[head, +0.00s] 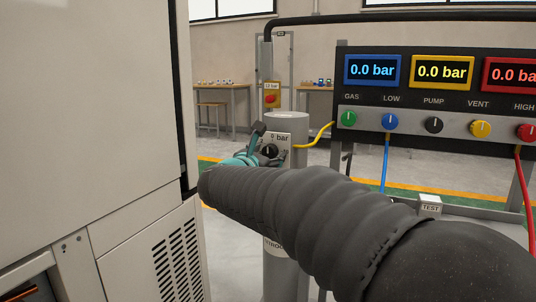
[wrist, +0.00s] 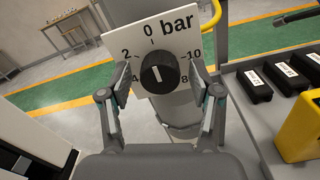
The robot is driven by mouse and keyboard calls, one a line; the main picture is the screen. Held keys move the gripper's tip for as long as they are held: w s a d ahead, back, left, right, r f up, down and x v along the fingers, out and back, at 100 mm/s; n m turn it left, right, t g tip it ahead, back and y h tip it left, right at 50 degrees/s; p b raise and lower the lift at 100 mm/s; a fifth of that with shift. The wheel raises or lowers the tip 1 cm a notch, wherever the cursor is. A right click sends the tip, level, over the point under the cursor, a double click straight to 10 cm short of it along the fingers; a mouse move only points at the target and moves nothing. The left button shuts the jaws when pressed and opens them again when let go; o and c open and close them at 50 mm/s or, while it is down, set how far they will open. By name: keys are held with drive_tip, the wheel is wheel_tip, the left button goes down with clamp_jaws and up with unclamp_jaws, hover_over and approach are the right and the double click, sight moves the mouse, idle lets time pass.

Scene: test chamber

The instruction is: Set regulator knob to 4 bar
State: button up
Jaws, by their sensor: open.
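The regulator knob (wrist: 160,73) is round and black with a white line on its face. It sits on a white dial plate (wrist: 172,28) marked "bar", with 0 at the top, 2 and 4 on the left, 8 and 10 on the right. The knob's line seems to point up, close to 0. In the head view the knob (head: 269,151) shows on a grey cylinder (head: 283,240). My gripper (wrist: 160,80) is open, with one finger on each side of the knob. I cannot tell whether the fingers touch it. My arm hides part of the cylinder.
A panel (head: 436,120) with displays reading 0.0 bar and coloured knobs stands at the right. A large white cabinet (head: 90,110) is close on the left. In the wrist view, black boxes (wrist: 255,84) and a yellow block (wrist: 300,128) lie right of my gripper.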

drive_tip(key=c, duration=1.1)
drive_tip(key=shift+c, duration=0.2)
drive_tip(key=n, duration=0.5)
drive_tip(key=shift+n, duration=0.3)
drive_tip(key=n+p, duration=0.1)
drive_tip(key=n, duration=0.4)
drive_tip(key=shift+r+p, duration=0.15)
drive_tip(key=shift+p, duration=0.25)
drive_tip(key=n+p, duration=0.3)
drive_tip(key=n, duration=0.3)
drive_tip(key=n+p, duration=0.3)
drive_tip(key=n, duration=0.1)
drive_tip(key=shift+n, duration=0.3)
